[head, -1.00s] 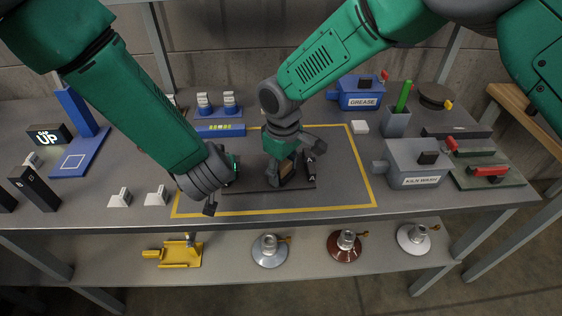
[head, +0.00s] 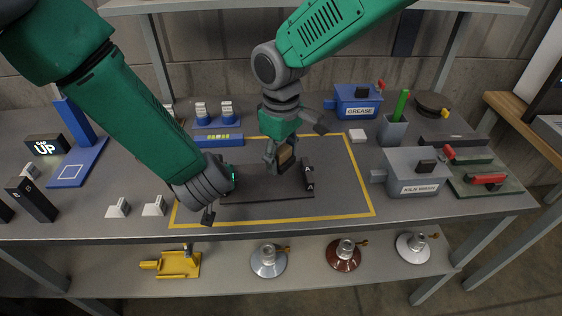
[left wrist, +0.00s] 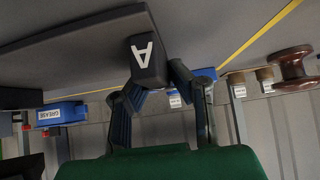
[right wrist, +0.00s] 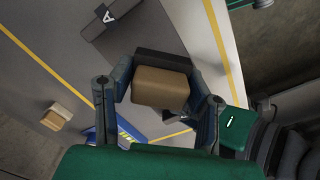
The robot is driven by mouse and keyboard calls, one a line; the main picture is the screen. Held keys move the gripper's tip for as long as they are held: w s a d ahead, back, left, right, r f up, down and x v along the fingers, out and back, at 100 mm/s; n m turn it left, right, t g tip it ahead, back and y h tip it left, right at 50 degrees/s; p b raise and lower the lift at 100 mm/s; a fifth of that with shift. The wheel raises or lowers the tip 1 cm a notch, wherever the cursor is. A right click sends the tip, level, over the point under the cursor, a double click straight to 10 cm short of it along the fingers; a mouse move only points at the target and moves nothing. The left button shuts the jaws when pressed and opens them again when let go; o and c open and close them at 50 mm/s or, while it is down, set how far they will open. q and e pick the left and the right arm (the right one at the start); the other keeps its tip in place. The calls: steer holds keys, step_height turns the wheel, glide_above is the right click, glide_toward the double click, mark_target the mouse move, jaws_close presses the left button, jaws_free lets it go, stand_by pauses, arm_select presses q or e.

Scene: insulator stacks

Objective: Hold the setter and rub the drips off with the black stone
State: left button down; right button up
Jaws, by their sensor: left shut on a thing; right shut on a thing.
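The setter (head: 268,187) is a dark flat plate inside the yellow outline, with a black block marked A at its right end. My left gripper (head: 222,184) is at its left end. In the left wrist view the left gripper (left wrist: 150,88) is shut on a black end block marked A (left wrist: 146,58) of the setter. My right gripper (head: 281,153) is shut on the black stone (head: 287,158), a block with a tan body and a black face; the stone also shows in the right wrist view (right wrist: 160,86). I cannot tell whether it touches the plate. No drips can be made out.
The kiln wash box (head: 418,174) and a green board with a red-handled tool (head: 487,182) stand at right. The grease box (head: 357,99) and a grey cup (head: 393,130) are behind. Small white pieces (head: 154,206) lie front left. The lower shelf holds several fittings.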

stand_by(0.4)
arm_select(q)
steer(key=c, duration=1.4)
jaws_free()
steer(key=shift+s, duration=0.1)
steer(key=v, duration=1.1)
steer(key=shift+s+r, duration=0.25)
